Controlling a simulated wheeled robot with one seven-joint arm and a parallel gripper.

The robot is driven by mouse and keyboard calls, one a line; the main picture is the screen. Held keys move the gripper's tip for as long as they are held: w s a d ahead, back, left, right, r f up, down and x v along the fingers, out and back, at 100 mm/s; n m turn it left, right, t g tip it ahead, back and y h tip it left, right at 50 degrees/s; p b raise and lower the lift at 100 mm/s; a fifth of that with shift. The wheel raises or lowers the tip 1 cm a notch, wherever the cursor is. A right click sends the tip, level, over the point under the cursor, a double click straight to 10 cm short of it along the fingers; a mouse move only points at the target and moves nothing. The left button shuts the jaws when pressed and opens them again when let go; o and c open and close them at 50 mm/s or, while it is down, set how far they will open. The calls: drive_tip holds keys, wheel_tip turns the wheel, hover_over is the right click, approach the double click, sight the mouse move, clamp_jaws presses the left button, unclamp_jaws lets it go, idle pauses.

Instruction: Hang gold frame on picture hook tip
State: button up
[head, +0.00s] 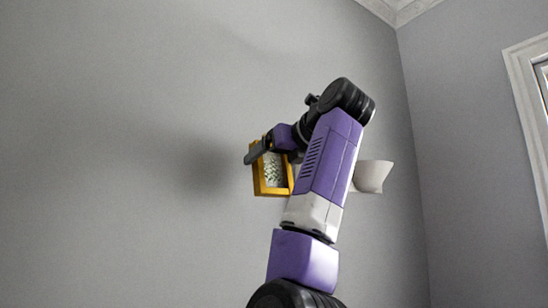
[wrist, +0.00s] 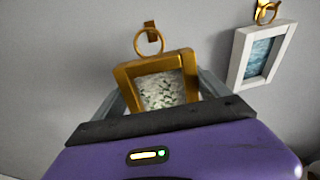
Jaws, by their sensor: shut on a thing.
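The gold frame (wrist: 127,78) has a patterned picture inside and a gold ring (wrist: 137,43) at its top. In the wrist view it is tilted slightly. My gripper (wrist: 163,92) is shut on it, with a finger at each side. A gold picture hook (wrist: 152,27) is on the grey wall just above the frame. The ring overlaps the hook's lower part in the picture; I cannot tell whether it is around the tip or only in front of it. In the head view the gold frame (head: 259,180) is by the wall, partly hidden by my gripper (head: 258,150).
A white frame (wrist: 238,62) with a blue picture hangs from another gold hook (wrist: 266,8) at the right. Wall left of the gold frame is clear.

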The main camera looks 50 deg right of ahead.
drive_tip(key=shift+p+x, duration=0.55)
drive_tip(key=shift+x, duration=2.4)
drive_tip(key=shift+f, duration=0.1)
drive_tip(key=o, duration=1.4)
drive_tip(key=shift+o, duration=0.2)
drive_tip(key=shift+s, duration=0.1)
drive_tip(key=b+v, duration=0.3)
drive_tip(key=v, duration=0.4)
drive_tip(key=shift+s, duration=0.35)
